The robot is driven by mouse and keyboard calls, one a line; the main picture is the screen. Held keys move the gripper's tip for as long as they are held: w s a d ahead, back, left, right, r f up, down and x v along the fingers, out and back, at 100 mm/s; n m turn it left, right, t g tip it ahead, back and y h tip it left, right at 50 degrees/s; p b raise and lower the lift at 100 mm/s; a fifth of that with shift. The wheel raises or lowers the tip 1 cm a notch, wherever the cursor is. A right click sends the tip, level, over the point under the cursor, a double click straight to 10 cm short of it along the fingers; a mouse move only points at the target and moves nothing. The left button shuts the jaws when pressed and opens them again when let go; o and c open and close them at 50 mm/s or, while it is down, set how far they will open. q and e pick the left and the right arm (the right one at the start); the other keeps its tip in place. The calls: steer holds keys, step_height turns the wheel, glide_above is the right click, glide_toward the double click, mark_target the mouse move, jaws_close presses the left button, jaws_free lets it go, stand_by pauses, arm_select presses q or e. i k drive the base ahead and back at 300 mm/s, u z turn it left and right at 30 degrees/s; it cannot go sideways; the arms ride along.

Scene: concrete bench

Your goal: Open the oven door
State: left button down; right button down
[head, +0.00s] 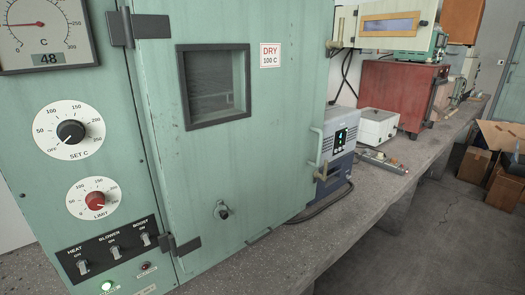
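The oven (110,170) is a large pale green cabinet that fills the left and middle of the head view. Its door (180,170) has a small dark window (213,85) and a "DRY 100 C" label (270,55). Dark hinges are on the door's left side, one high (138,27) and one low (181,246). A pale green bar handle (316,146) sticks out at the door's right edge. The door looks shut; its far edge is seen at a slant, so a small gap cannot be ruled out. Neither of my grippers is in view.
The oven stands on a speckled concrete bench (270,262). A blue-grey device (338,145) stands close beyond the handle, then a white box (378,127) and a red cabinet (398,90). Cardboard boxes (475,162) are on the floor at right. The floor (420,240) in front is clear.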

mark_target(260, 156)
steer(key=k, duration=1.3)
steer(key=z, duration=0.65)
steer(key=i, duration=0.6)
steer(key=z, duration=0.8)
steer(key=i, duration=0.9)
steer(key=u, duration=0.2)
